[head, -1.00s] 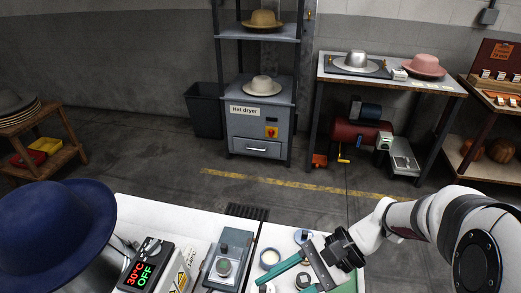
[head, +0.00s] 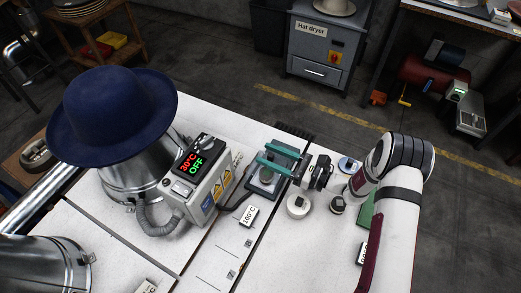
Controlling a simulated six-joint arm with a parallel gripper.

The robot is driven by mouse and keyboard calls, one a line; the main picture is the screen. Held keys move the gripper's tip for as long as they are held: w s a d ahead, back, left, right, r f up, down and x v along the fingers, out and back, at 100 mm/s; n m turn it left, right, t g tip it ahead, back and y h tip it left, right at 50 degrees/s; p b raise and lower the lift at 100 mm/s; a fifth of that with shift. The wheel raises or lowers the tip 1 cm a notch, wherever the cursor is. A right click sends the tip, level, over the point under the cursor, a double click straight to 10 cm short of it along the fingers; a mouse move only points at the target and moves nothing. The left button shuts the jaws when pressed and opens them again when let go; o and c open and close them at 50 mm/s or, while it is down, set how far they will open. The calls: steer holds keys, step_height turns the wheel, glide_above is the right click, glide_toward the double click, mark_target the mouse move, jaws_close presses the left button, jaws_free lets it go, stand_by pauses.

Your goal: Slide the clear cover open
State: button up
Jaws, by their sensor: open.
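A small grey control box (head: 257,187) with a round knob (head: 266,175) stands on the white worktop, right of the middle. I cannot make out the clear cover on it at this size. My gripper (head: 262,153) has two teal fingers that point left across the back part of the box. The fingers are apart, and nothing shows between them. They hide part of the box's top. I cannot tell whether they touch it.
A heater unit with a display reading 30°C OFF (head: 194,160) stands left of the box, by a blue hat (head: 112,112) on a metal form. A 100°C card (head: 249,215) lies in front of the box. Small round items (head: 298,205) sit to the right.

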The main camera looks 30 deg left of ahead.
steer(key=shift+a, duration=1.55)
jaws_close()
